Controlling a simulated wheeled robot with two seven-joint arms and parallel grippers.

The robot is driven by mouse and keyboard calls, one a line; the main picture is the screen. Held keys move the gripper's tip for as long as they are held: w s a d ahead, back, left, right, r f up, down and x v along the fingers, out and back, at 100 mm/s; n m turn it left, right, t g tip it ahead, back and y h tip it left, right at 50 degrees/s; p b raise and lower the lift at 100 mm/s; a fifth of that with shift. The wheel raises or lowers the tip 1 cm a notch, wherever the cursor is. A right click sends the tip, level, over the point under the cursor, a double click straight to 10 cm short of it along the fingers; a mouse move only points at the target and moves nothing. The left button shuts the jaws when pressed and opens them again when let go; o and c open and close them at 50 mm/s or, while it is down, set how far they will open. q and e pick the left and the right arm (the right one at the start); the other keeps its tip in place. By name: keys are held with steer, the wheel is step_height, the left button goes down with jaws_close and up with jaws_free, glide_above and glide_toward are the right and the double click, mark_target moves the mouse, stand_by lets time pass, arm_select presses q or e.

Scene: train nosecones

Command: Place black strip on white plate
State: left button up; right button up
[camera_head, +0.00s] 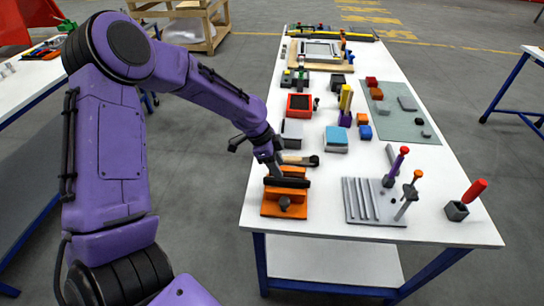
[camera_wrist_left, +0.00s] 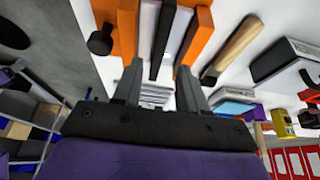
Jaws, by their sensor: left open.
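An orange fixture (camera_head: 284,206) stands at the near left corner of the table, with a dark knob on its front. A black strip (camera_head: 288,182) lies across it; in the left wrist view the strip (camera_wrist_left: 163,40) shows between two orange blocks (camera_wrist_left: 197,38). A pale narrow plate (camera_wrist_left: 179,30) shows beside the strip; I cannot tell whether it is the white plate. My left gripper (camera_head: 276,168) is just above the fixture, jaws apart; its fingers (camera_wrist_left: 158,75) reach toward the strip on either side, with no grip visible. My right gripper is not in view.
A wooden-handled tool (camera_head: 299,160) lies just behind the fixture. To the right stand a grey slotted block (camera_head: 371,204) and a dark holder with a red handle (camera_head: 457,211). Boxes and a green mat (camera_head: 396,116) fill the table farther back. Bare tabletop shows along the front edge.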

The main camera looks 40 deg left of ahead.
arm_select(q)
steer(key=v, duration=0.6)
